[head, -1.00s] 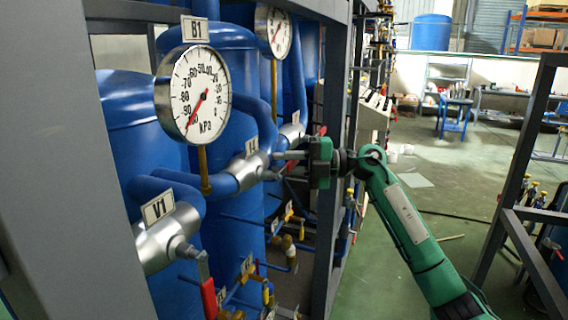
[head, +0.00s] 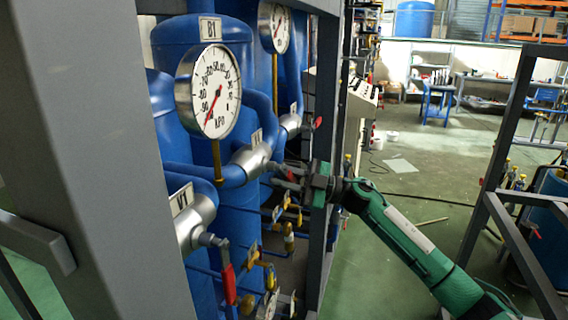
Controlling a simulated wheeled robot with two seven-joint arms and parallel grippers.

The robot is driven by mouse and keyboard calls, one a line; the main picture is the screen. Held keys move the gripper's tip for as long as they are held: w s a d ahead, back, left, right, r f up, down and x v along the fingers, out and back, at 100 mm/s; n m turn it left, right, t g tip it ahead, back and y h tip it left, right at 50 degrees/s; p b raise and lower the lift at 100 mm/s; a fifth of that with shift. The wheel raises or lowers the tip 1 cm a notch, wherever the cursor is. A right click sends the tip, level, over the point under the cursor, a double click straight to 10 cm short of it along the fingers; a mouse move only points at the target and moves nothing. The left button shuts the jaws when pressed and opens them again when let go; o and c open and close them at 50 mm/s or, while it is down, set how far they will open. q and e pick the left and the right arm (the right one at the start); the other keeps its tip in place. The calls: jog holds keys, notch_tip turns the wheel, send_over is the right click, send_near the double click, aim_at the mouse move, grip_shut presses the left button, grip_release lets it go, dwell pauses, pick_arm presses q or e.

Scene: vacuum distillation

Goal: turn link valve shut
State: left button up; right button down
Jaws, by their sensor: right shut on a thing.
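The link valve (head: 251,160) is a silver body with a small tag above it, on the blue pipe between the tanks in the middle of the head view. Its handle points right and slightly down, and is mostly hidden at my right gripper. My right gripper (head: 287,177) comes in from the right with its green wrist and is shut on the handle, just right of and below the valve body. My left gripper is not in view.
The V1 valve (head: 194,221) with a red lever (head: 229,284) hangs closer, at lower left. The B1 gauge (head: 208,91) stands above the link valve. Grey frame posts (head: 328,90) flank the pipework close to my right arm. Small yellow-handled valves sit below. Open floor (head: 400,240) lies to the right.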

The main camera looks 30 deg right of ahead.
jog(key=shift+s+a+f+m+p, duration=0.2)
jog(key=shift+a+m+p, duration=0.1)
jog(key=shift+m, duration=0.4)
jog(key=shift+s+a+f+m+t+h+p, duration=0.4)
jog(key=shift+m+t+p, duration=0.6)
jog(key=shift+m, duration=0.95)
jog(key=shift+s+a+f+m+t+h+p, duration=0.2)
jog(key=shift+s+a+m+t+h+p, duration=0.5)
jog(key=shift+m+p, duration=0.85)
jog(key=shift+s+a+f+m+t+h+p, duration=0.4)
jog(key=shift+a+m+t+p, duration=0.45)
jog(key=shift+m, duration=1.45)
jog(key=shift+d+t, duration=0.25)
jog(key=shift+t, duration=0.1)
jog(key=c, duration=1.3)
grip_release()
jog(key=shift+s, duration=0.1)
